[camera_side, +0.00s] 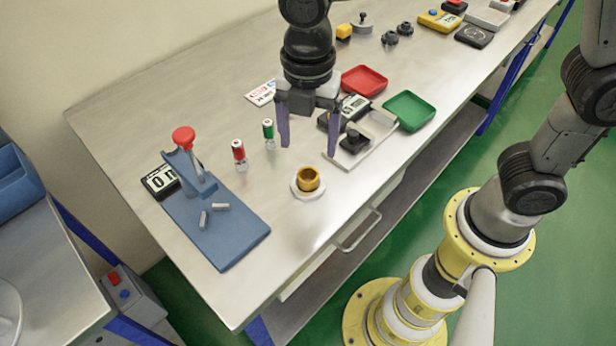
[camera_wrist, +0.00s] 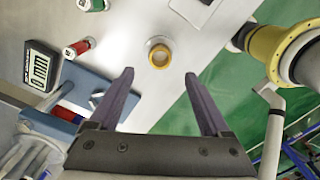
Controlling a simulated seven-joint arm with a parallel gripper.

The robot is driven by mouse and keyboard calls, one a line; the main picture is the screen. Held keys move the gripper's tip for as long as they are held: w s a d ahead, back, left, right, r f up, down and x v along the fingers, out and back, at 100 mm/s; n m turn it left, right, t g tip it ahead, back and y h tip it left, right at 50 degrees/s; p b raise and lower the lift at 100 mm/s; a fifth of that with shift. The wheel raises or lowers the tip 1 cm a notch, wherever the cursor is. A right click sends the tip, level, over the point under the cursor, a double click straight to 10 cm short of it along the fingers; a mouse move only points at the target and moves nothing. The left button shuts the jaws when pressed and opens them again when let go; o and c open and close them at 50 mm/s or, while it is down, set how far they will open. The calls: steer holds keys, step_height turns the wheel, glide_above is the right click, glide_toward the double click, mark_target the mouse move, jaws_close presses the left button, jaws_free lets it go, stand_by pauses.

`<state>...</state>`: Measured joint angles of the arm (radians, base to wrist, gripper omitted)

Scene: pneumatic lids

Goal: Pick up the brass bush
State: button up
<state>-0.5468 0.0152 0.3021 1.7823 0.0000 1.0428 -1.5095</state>
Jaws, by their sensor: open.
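The brass bush (camera_side: 309,177) is a short golden ring standing upright on a round white base (camera_side: 296,190) near the front edge of the table. In the wrist view the brass bush (camera_wrist: 159,57) shows ahead of the fingertips, roughly midway between them, with its open top visible. My gripper (camera_side: 308,148) has two purple fingers spread wide apart with nothing between them. It hangs above the table, just behind the bush in the side view. The fingers also show in the wrist view (camera_wrist: 160,73), apart from the bush.
A blue plate (camera_side: 232,228) with a red-knobbed lever (camera_side: 184,136) and small metal pins stands left. Red (camera_side: 239,152) and green (camera_side: 268,130) capped cylinders stand behind the bush. A white tray (camera_side: 376,142) with a black part, a red tray (camera_side: 364,81) and a green tray (camera_side: 409,110) lie right. Table is clear before the bush.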

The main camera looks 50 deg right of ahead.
mark_target(308, 170)
steer(key=shift+a+f, duration=0.1)
steer(key=shift+f, duration=3.9)
jaws_close()
